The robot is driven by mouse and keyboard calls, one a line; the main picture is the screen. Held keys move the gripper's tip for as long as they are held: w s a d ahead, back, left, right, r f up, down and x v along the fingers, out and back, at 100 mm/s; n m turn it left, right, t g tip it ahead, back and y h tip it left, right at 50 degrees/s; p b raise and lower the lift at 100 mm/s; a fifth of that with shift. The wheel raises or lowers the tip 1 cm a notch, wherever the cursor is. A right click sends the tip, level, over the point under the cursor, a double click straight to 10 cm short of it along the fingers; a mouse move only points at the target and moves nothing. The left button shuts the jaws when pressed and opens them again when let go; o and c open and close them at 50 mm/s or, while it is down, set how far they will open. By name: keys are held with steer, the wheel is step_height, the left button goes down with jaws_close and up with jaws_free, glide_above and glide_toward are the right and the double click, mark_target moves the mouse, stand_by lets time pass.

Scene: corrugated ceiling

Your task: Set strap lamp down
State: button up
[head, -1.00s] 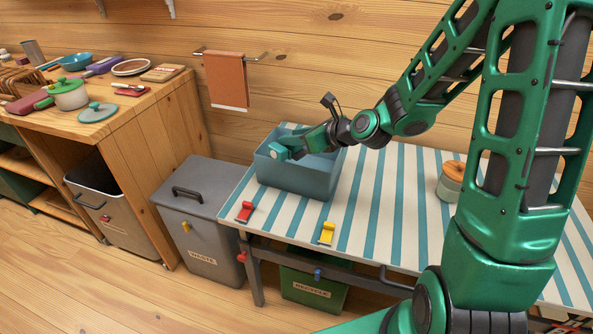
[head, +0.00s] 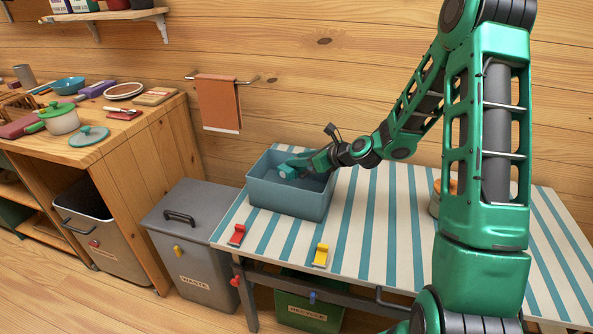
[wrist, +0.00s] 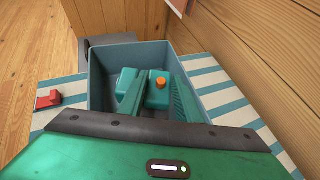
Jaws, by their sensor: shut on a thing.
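The strap lamp (wrist: 156,97) looks like a small teal block with an orange knob on top. In the wrist view it sits between the two green fingers of my gripper (wrist: 160,78), which are shut on it. The lamp and fingers are inside the walls of a blue-grey open bin (head: 290,202) on the striped table. In the head view my gripper (head: 289,168) reaches down into the bin, and the lamp is hard to separate from the teal fingers. I cannot tell whether the lamp touches the bin floor.
A red clip (head: 237,235) and a yellow clip (head: 320,256) sit at the front edge of the striped table (head: 385,240). An orange-lidded jar stands behind my arm. A grey waste bin (head: 190,240) stands left of the table. The table's middle is clear.

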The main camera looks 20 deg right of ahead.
mark_target(304, 170)
steer(key=shift+f, duration=1.85)
steer(key=shift+f, duration=0.25)
steer(key=shift+f, duration=0.15)
